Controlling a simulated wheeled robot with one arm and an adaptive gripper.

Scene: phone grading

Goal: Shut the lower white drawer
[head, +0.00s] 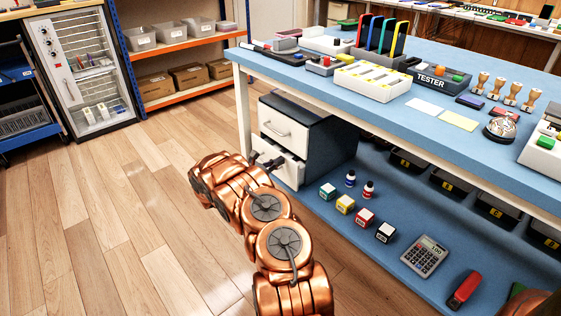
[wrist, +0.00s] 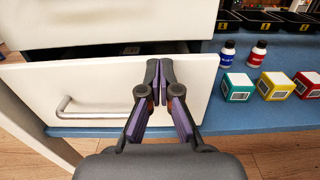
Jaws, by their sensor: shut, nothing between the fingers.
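The lower white drawer (wrist: 95,92) stands pulled out from its cabinet in the wrist view, with a dark gap visible above its front. Its metal handle (wrist: 75,108) is on the left part of the front. In the head view the lower drawer (head: 291,168) is partly hidden behind my gripper. My gripper (wrist: 160,65) is shut and empty, its fingertips at the right part of the drawer front near the top edge. I cannot tell whether they touch it. In the head view my gripper (head: 266,163) is in front of the cabinet. The upper white drawer (head: 284,129) looks shut.
The cabinet (head: 330,135) stands on the blue lower shelf (head: 330,228) under the workbench. To its right are two small bottles (wrist: 228,53), several coloured cubes (wrist: 236,88) and a calculator (head: 425,256). The wooden floor (head: 130,220) at left is clear. A table leg (head: 242,110) stands left of the cabinet.

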